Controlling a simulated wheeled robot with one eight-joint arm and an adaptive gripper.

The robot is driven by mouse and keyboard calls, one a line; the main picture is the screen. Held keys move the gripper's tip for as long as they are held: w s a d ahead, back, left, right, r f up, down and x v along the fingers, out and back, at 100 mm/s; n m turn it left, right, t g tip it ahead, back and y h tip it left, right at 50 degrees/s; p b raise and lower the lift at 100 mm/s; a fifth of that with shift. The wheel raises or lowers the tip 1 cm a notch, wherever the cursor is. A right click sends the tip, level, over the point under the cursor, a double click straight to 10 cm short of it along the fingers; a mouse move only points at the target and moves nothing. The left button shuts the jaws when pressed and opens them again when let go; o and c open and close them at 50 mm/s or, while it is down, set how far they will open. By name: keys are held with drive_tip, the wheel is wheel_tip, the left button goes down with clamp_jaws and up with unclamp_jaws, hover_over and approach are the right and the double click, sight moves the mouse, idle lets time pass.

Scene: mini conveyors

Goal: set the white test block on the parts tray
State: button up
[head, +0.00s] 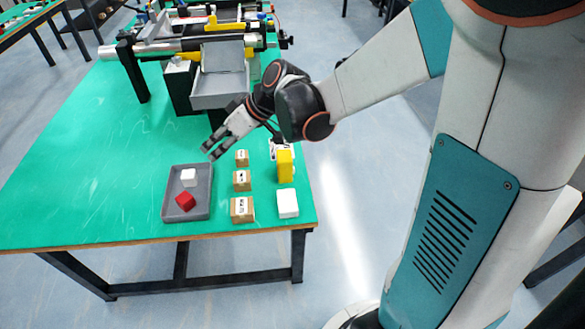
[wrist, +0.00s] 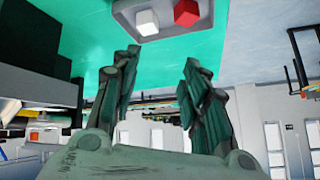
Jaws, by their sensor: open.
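A small white block (head: 188,177) sits in the back part of a grey tray (head: 205,196) on the green table. A red block (head: 185,201) lies in the same tray, in front of it. The white block (wrist: 147,22), the red block (wrist: 186,13) and the tray (wrist: 124,10) also show at the top of the wrist view. My gripper (head: 212,150) is above the table, behind the tray and apart from both blocks. In the wrist view my gripper (wrist: 156,62) has its fingers spread, with nothing between them.
Several cardboard boxes (head: 242,181) stand in a row right of the tray. A yellow block (head: 285,166) and a larger white box (head: 287,203) stand near the table's right edge. A conveyor with a grey bin (head: 220,90) is behind. The table's left side is clear.

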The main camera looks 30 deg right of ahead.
drive_tip(key=s+d+r+m+h, duration=0.2)
drive_tip(key=s+d, duration=0.1)
drive_tip(key=s, duration=0.4)
drive_tip(key=s+d+r+m+t+h, duration=0.1)
drive_tip(key=s+d+r+m+h, duration=0.1)
drive_tip(key=s, duration=0.4)
drive_tip(key=s+d+r+m+t+h, duration=0.1)
drive_tip(key=s+d+m+h, duration=0.2)
drive_tip(key=s, duration=0.4)
drive_tip(key=shift+s+d+r, duration=0.35)
drive_tip(key=shift+d+r, duration=0.05)
drive_tip(key=shift+d, duration=0.2)
